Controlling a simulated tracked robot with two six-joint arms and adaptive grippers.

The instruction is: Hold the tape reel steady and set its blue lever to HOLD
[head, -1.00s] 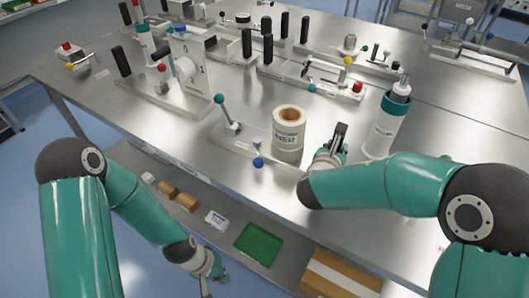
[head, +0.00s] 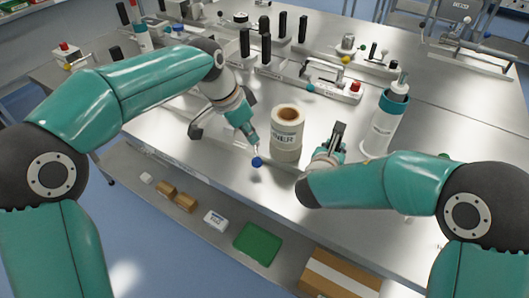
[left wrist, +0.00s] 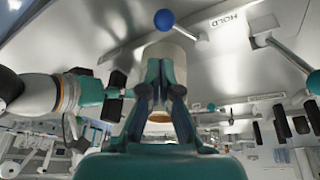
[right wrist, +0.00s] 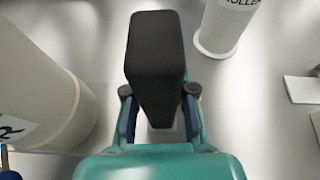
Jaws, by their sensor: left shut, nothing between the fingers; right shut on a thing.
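The tape reel (head: 287,135) stands upright on its base plate at the bench front; it also shows in the left wrist view (left wrist: 168,52). The lever's blue ball (head: 257,162) is at the reel's front left. In the left wrist view the blue ball (left wrist: 165,19) lies beyond my fingertips, with the HOLD label (left wrist: 230,22) right of its rod. My left gripper (head: 256,149) is shut and empty, just above the ball; contact cannot be told. My right gripper (head: 331,150) is shut on a black upright handle (right wrist: 155,55) right of the reel.
A white cylinder with a teal collar (head: 384,128) stands right of my right gripper. Fixtures with black handles and a red button (head: 355,87) fill the bench behind. A lower shelf holds a green tray (head: 258,244) and boxes. My left arm covers the left-hand fixtures.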

